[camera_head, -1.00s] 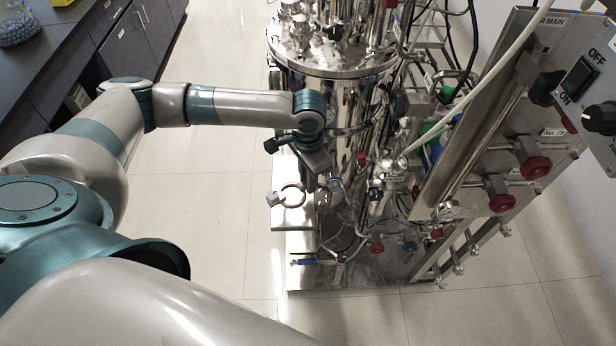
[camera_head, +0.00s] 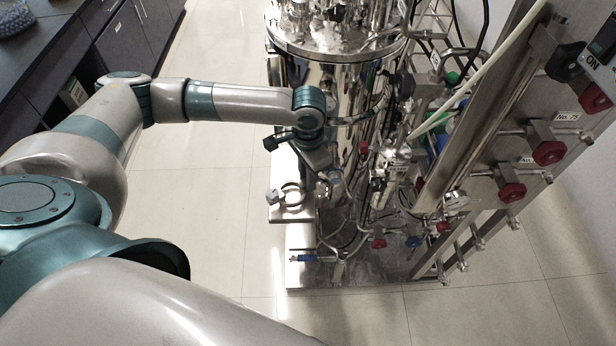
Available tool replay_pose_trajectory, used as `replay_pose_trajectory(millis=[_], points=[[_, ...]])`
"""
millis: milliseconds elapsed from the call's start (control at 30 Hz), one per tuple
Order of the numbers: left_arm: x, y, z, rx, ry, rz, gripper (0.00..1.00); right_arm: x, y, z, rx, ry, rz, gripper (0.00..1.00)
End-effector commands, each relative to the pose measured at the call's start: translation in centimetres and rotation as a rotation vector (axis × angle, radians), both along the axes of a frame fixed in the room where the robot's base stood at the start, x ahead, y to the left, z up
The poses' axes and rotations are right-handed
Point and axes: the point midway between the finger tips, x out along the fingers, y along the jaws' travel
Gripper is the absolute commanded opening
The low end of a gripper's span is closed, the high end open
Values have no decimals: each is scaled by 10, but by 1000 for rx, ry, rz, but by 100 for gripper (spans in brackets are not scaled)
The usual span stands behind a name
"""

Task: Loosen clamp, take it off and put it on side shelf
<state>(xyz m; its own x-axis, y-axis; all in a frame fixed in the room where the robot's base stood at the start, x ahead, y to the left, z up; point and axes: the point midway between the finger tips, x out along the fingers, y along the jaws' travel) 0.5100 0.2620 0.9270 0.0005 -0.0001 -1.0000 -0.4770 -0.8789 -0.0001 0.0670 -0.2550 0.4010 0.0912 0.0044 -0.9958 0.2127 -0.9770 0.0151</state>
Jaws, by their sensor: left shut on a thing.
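The clamp (camera_head: 292,187) is a small metal ring with a nut block at its left end. It is off to the left of the steel vessel. My left gripper (camera_head: 318,187) comes down from the wrist beside the vessel and is shut on the right side of the clamp. The fingertips are small and partly lost against shiny metal. The side shelf (camera_head: 292,215) is a small flat plate low on the vessel's left. The clamp appears over its far part; I cannot tell whether they touch. My right gripper is out of view.
The steel vessel (camera_head: 325,85) stands close to my left wrist. Pipes and red-knobbed valves (camera_head: 547,152) crowd the right side, by a slanted panel. A blue-handled valve (camera_head: 305,257) sits below the shelf. Open floor (camera_head: 205,215) lies to the left, with a dark counter (camera_head: 62,48) beyond.

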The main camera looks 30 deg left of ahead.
Motion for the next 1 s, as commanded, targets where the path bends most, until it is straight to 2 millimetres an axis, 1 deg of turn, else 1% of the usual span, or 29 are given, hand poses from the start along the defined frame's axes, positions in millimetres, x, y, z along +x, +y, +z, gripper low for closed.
replay_pose_trajectory(millis=[767,800,867,900,1000], points=[[0,0,-11,0,0,-1,0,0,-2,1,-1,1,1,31],[0,0,-12,0,-1,-1,19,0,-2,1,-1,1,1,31],[0,0,-12,0,-1,-1,34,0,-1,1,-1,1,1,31],[0,0,-12,0,-1,-1,39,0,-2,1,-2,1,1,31],[0,0,-12,0,0,0,39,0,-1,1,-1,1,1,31]])
